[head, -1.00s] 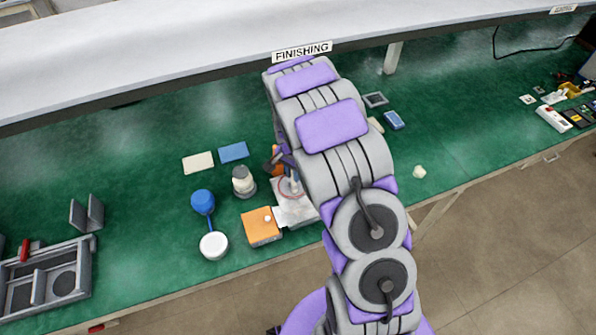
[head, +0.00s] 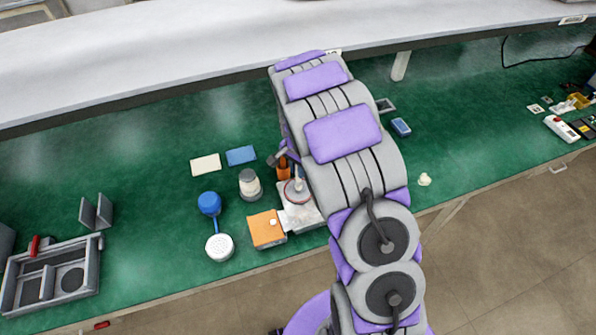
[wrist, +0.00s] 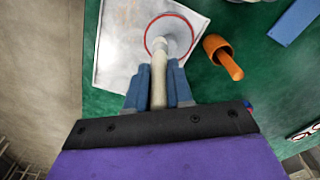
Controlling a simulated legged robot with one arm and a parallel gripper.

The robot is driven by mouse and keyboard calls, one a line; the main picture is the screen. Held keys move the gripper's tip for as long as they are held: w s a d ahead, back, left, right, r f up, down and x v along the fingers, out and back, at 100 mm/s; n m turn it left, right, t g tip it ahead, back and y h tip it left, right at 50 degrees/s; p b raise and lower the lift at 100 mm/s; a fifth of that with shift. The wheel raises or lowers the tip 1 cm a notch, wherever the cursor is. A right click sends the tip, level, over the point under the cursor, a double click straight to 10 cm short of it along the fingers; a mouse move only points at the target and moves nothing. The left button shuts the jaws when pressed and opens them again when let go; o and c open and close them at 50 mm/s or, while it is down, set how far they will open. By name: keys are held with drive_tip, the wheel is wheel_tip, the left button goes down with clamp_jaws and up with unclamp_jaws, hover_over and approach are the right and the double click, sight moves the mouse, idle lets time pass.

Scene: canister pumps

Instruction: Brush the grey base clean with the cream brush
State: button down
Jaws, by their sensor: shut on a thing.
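My gripper (wrist: 159,92) is shut on the cream brush (wrist: 158,72), with one blue-grey finger on each side of its handle. The brush reaches over the near part of the round grey base (wrist: 176,36), which has a red ring around its edge. I cannot tell whether the bristles touch the base. The base lies on a white sheet (wrist: 115,45). In the head view the base (head: 294,196) shows just left of my arm, which covers the gripper there.
An orange piece with a handle (wrist: 216,48) stands right of the base. A grey tray (head: 50,278) lies far left.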

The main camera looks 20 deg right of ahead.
drive_tip(key=shift+r, duration=0.6)
drive_tip(key=shift+r, duration=0.1)
drive_tip(key=shift+r+p, duration=0.55)
drive_tip(key=shift+r, duration=0.9)
idle(0.4)
